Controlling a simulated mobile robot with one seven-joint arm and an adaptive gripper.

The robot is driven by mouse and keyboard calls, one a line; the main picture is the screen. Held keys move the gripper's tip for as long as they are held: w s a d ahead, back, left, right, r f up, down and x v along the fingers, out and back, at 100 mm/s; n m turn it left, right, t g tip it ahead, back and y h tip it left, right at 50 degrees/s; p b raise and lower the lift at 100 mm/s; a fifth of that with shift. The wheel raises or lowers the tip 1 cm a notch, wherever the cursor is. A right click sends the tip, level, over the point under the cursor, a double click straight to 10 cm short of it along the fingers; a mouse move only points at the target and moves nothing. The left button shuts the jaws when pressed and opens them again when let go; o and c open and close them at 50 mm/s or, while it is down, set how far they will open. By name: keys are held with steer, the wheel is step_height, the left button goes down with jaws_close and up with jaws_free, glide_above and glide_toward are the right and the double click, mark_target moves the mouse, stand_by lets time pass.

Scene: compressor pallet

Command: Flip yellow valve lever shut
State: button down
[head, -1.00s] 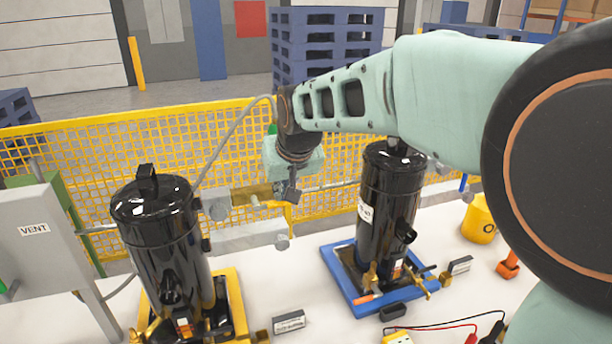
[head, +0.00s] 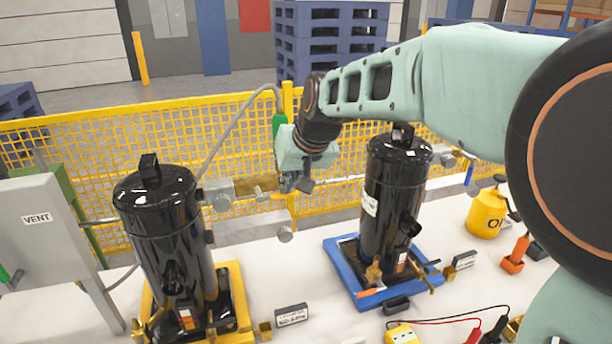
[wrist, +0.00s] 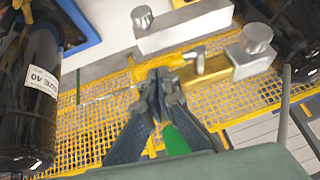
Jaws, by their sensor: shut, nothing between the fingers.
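The brass-yellow valve (head: 250,187) sits on the grey pipe at the fence, between the two black compressors. I cannot tell the lever's exact angle. My gripper (head: 296,184) is shut and empty at the right end of the valve. In the wrist view its closed tips (wrist: 159,76) are close to the yellow piece; contact cannot be told. The gripper hides part of the valve in the head view.
Black compressors stand left (head: 165,235) and right (head: 395,190). A yellow mesh fence (head: 100,150) runs behind. A grey VENT box (head: 38,235) is at left, and a yellow oil can (head: 486,214) at right.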

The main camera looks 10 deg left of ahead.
steer(key=shift+w+d+f+b, duration=0.1)
steer(key=shift+f+b, duration=0.2)
steer(key=shift+b, duration=0.05)
steer(key=f+y+b, duration=0.1)
steer(key=b, duration=0.1)
steer(key=f+m+g+y+b, duration=0.1)
steer(key=b, duration=0.1)
steer(key=shift+w+d, duration=0.2)
steer(key=shift+d, duration=0.15)
steer(key=a+f+m+g+y+b, duration=0.1)
steer(key=f+y+b, duration=0.1)
steer(key=b, duration=0.4)
steer(key=s+f+m+g+y+b, duration=0.1)
steer(key=f+m+y+b, duration=0.1)
steer(key=y+b, duration=0.3)
steer(key=a+f+m+g+y+b, duration=0.1)
steer(key=f+y+b, duration=0.1)
steer(key=b, duration=0.7)
steer(key=shift+s+a+f+m+y, duration=0.2)
steer(key=shift+s+a+m+y, duration=0.15)
steer(key=shift+y, duration=0.45)
steer(key=shift+w, duration=0.1)
